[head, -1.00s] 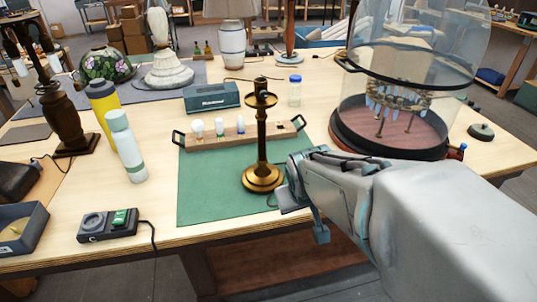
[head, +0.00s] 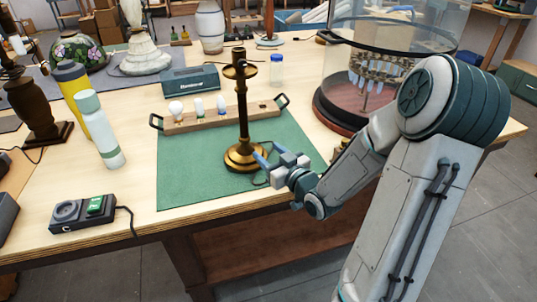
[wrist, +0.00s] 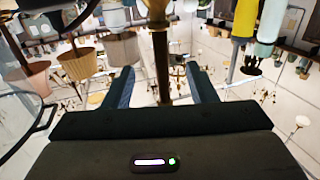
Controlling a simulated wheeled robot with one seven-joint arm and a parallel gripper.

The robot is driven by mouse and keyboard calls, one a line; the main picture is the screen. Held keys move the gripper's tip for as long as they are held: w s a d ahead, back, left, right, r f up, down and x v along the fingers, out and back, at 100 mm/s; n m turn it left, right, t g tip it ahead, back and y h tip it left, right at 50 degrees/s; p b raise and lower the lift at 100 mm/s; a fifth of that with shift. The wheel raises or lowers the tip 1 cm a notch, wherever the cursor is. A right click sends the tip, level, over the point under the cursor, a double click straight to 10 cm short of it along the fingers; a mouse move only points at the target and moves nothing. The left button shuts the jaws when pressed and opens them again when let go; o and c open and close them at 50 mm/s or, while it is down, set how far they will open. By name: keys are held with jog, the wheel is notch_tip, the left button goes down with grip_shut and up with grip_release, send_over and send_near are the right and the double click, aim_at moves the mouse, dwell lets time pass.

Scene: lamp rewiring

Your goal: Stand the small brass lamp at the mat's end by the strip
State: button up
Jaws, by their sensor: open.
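The small brass lamp (head: 243,115) stands upright on the green mat (head: 190,172), right of the mat's middle. A wooden strip (head: 208,121) with bulbs in it lies across the mat's far end, behind the lamp. My gripper (head: 264,156) is open, low at the lamp's right side, close to its stem just above the round base. In the wrist view the lamp's stem (wrist: 160,70) shows between my two spread fingers, apart from both. Whether the stem lies fully within the jaws is hard to tell.
A glass dome on a dark red base (head: 340,112) stands right of the mat. A pale bottle (head: 98,130) and a yellow bottle (head: 74,92) stand to the left. The mat's left front is clear.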

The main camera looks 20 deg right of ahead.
aim_at(246, 117)
jog(key=p+x, duration=0.1)
jog(key=x, duration=1.2)
jog(key=shift+w+r, duration=0.15)
jog(key=shift+w, duration=0.3)
grip_shut()
jog(key=shift+a+r+p, duration=0.1)
jog(key=shift+r+p, duration=1.55)
jog(key=shift+r, duration=1)
